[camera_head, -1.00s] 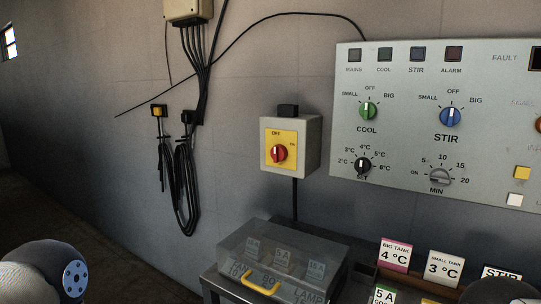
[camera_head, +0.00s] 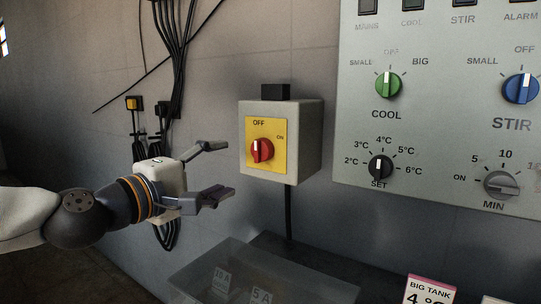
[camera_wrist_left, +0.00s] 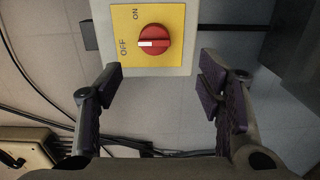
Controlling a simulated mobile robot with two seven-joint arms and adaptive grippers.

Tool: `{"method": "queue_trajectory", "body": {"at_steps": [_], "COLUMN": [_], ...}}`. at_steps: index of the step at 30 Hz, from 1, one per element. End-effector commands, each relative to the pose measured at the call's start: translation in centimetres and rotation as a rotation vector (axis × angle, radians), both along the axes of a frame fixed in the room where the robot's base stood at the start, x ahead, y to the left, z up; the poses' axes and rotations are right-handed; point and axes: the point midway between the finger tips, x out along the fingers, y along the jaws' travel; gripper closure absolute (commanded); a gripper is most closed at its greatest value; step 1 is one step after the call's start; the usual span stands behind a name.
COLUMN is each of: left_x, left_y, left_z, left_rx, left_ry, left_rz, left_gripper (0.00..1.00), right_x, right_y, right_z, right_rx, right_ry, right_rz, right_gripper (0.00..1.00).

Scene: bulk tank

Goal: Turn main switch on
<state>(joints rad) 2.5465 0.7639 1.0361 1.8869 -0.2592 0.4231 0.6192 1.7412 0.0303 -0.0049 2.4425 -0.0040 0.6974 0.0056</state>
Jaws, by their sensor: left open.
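The main switch is a grey box (camera_head: 307,150) on the wall with a yellow plate (camera_head: 281,160) marked OFF and ON. Its red rotary knob (camera_head: 262,150) has a white mark that points up toward OFF in the head view. In the left wrist view the knob (camera_wrist_left: 153,39) shows whole, with its white mark toward OFF. My left gripper (camera_head: 218,170) is open and empty, just left of the box and apart from the knob. In the left wrist view its fingers (camera_wrist_left: 168,92) are spread wide, with the knob beyond them. My right gripper is not in view.
A large control panel (camera_head: 450,125) with green, blue, black and grey knobs is right of the switch. A clear-lidded box (camera_head: 300,285) and a BIG TANK card (camera_head: 430,290) are below. Black cables (camera_head: 172,90) hang on the wall behind my left arm.

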Motion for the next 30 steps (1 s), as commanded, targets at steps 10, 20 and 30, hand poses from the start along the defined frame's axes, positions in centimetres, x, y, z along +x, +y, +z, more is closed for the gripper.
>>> {"method": "queue_trajectory", "body": {"at_steps": [10, 20, 30], "left_x": [4.8, 9.5, 9.8], "left_y": [-3.4, -6.7, -7.0], "left_z": [0.4, 0.4, 0.5], "left_rx": [-0.007, -0.008, -0.007], "left_ry": [-0.008, -0.006, -0.007], "left_rz": [0.001, 0.002, 0.002], "left_gripper": [0.39, 0.39, 0.46], "right_x": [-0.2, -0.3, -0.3], "right_y": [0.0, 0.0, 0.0], "right_z": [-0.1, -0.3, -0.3], "right_rx": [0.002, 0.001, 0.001], "right_ry": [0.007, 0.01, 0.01], "right_rz": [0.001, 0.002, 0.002], "right_gripper": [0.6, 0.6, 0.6]}}
